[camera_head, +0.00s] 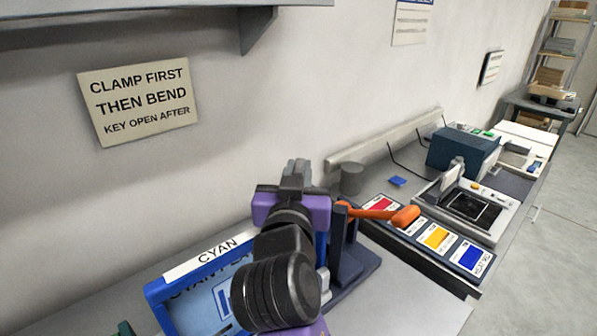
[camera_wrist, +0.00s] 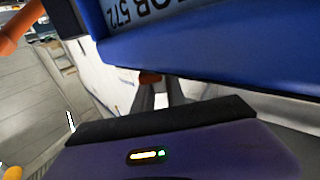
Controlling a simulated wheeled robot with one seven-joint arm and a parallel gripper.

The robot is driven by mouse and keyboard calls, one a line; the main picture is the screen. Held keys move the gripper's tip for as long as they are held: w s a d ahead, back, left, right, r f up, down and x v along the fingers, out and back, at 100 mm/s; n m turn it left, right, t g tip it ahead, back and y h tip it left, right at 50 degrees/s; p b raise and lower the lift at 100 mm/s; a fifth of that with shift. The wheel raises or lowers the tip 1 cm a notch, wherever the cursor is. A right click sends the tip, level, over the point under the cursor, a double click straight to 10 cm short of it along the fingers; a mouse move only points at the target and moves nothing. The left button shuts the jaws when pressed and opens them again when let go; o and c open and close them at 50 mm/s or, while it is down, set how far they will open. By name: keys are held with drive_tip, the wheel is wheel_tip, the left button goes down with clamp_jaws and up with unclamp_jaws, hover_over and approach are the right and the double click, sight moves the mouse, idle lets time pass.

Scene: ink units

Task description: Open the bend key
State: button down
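My gripper (camera_head: 295,172) is at the wall side of a blue unit (camera_head: 160,292) marked CYAN; my purple and black wrist hides part of the unit. An orange handle (camera_head: 378,211) on a dark upright bracket (camera_head: 352,258) sticks out to the right of my gripper. In the wrist view, my dark fingers (camera_wrist: 161,93) show a light gap between them, under the unit's blue edge (camera_wrist: 210,55). A small orange-red piece (camera_wrist: 150,77) shows at the fingertips; whether they grip it is unclear. I cannot pick out the bend key for certain.
A sign (camera_head: 139,101) on the wall reads "clamp first then bend, key open after". A panel with coloured squares (camera_head: 436,238) lies to the right, with a dark blue box (camera_head: 463,150) behind it. A shelf (camera_head: 130,10) overhangs at upper left.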

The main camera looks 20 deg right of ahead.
drive_tip(key=shift+w+a+f+m+g+h+b, duration=0.15)
drive_tip(key=shift+f+m+g+h+b, duration=0.2)
drive_tip(key=shift+h+b, duration=0.4)
drive_tip(key=shift+r+m+h+b, duration=0.25)
drive_tip(key=shift+m+b, duration=0.1)
drive_tip(key=shift+b, duration=0.1)
drive_tip(key=c, duration=1.4)
unclamp_jaws()
drive_tip(key=shift+o, duration=0.2)
drive_tip(key=shift+r, duration=0.1)
drive_tip(key=shift+b+v, duration=0.95)
drive_tip(key=shift+v, duration=3)
drive_tip(key=shift+c, duration=0.2)
